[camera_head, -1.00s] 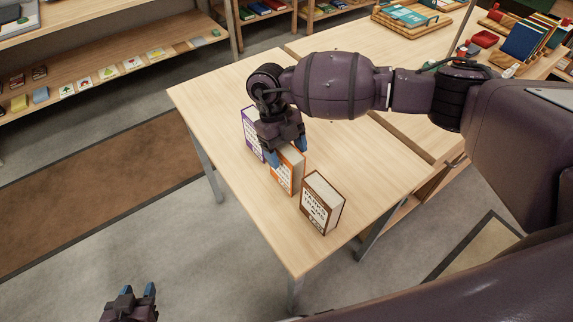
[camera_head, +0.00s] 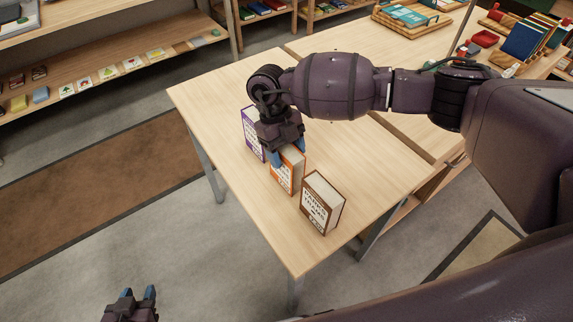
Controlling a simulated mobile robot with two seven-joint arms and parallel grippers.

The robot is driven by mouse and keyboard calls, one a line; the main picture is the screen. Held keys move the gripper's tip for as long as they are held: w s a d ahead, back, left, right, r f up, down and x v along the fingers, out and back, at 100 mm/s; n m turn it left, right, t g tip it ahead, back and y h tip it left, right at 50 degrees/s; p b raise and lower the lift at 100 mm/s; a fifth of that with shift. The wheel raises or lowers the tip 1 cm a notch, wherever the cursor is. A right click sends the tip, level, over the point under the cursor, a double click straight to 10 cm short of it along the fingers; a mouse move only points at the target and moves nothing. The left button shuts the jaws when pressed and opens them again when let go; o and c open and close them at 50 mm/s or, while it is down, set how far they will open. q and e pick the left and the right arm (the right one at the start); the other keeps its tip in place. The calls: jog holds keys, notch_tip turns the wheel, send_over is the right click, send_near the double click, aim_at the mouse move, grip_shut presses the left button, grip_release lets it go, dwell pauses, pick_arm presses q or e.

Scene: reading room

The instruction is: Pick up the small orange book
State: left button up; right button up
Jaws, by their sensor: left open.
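The orange book (camera_head: 284,178) stands upright on the light wooden table, between a purple book (camera_head: 250,136) behind it and a brown book (camera_head: 318,207) in front. My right gripper (camera_head: 288,158) reaches down over its top, with one blue finger on each side of its upper part. The gripper hides part of the book's top, and whether the fingers press on it cannot be told. My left gripper (camera_head: 137,293) is open and empty at the bottom left, away from the table.
The table (camera_head: 215,100) is bare around the three books. My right arm crosses above its right part. A second table with trays (camera_head: 408,18) and more books (camera_head: 524,40) lies behind at the right. Low shelves (camera_head: 110,80) stand at the back left.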

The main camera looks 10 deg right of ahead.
grip_shut()
jog(key=shift+r, duration=0.1)
